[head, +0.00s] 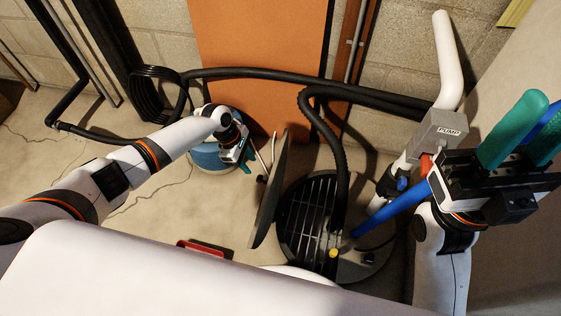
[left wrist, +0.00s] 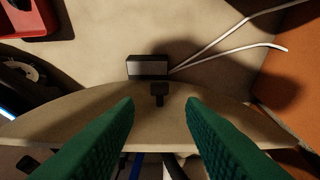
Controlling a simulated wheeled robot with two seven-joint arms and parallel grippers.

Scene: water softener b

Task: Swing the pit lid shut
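The dark round pit lid (head: 270,190) stands steeply tilted at the left side of the pit (head: 310,215), whose opening shows a grate. In the left wrist view the lid (left wrist: 70,115) is a broad curved edge across the lower half, with a small black tab (left wrist: 158,90) at its middle. My left gripper (head: 246,164) is left of the lid, apart from it in the head view. In the left wrist view its green fingers (left wrist: 160,112) are spread and empty. My right gripper (head: 530,125) is raised at the far right, fingers apart, with blue pipe visible between or behind them.
A blue-and-white tank (head: 212,157) stands behind my left gripper. A black hose (head: 335,150) drops into the pit. A blue pipe (head: 395,207) slants up to the right beside the grey pump box (head: 437,131). A red tray (head: 205,246) lies on the floor.

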